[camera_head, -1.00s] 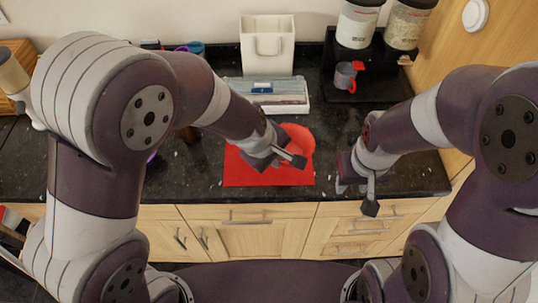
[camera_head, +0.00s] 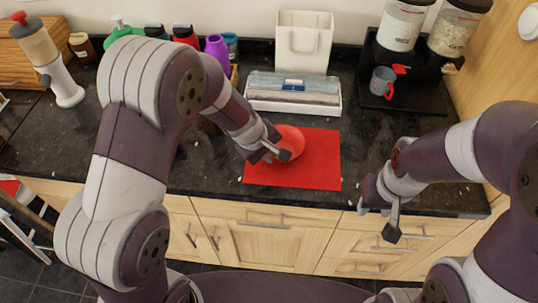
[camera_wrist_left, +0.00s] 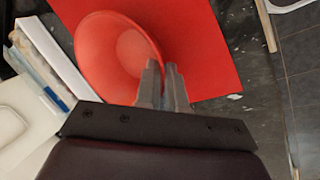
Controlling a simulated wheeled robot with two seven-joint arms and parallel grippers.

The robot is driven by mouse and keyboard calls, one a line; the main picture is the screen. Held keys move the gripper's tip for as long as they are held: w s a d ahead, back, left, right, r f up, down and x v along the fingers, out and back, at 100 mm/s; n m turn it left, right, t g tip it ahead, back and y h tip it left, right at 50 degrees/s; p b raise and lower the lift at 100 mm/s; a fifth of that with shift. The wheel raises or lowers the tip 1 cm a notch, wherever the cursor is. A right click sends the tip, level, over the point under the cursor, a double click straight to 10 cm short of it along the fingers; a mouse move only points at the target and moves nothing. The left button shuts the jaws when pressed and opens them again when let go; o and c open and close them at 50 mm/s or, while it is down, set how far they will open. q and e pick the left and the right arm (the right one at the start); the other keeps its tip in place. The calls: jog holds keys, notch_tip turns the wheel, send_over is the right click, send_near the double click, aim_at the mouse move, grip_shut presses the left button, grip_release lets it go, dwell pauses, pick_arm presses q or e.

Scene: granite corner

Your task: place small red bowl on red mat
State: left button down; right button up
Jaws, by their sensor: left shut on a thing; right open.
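The small red bowl (camera_head: 291,140) is over the back left part of the red mat (camera_head: 318,160) in the head view. My left gripper (camera_head: 282,154) is shut on the bowl's rim. In the left wrist view the bowl (camera_wrist_left: 105,50) shows its inside, with the two fingers (camera_wrist_left: 165,85) closed at its rim and the mat (camera_wrist_left: 205,45) behind it. I cannot tell whether the bowl touches the mat. My right gripper (camera_head: 378,215) is open and empty near the counter's front edge, right of the mat.
A white-edged box (camera_head: 293,92) lies behind the mat, with a white bag-shaped holder (camera_head: 303,42) behind it. A grey mug (camera_head: 382,82) and canisters (camera_head: 403,25) stand on a black stand at right. A purple bottle (camera_head: 217,52) stands at back left. Dark counter right of the mat is clear.

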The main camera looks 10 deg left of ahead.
pick_arm(q)
jog(key=c, duration=1.7)
grip_release()
jog(key=o, duration=0.5)
jog(key=shift+c, duration=0.2)
jog(key=shift+r, duration=0.3)
jog(key=p+v, duration=0.3)
jog(key=v, duration=0.8)
jog(key=s+a+f+m+g+y, duration=0.1)
jog(key=s+a+f+m+y, duration=0.1)
jog(key=s+a+m, duration=0.7)
jog(key=s+a+y, duration=0.1)
jog(key=s, duration=0.2)
jog(key=shift+f+g, duration=0.25)
jog(key=shift+g, duration=0.15)
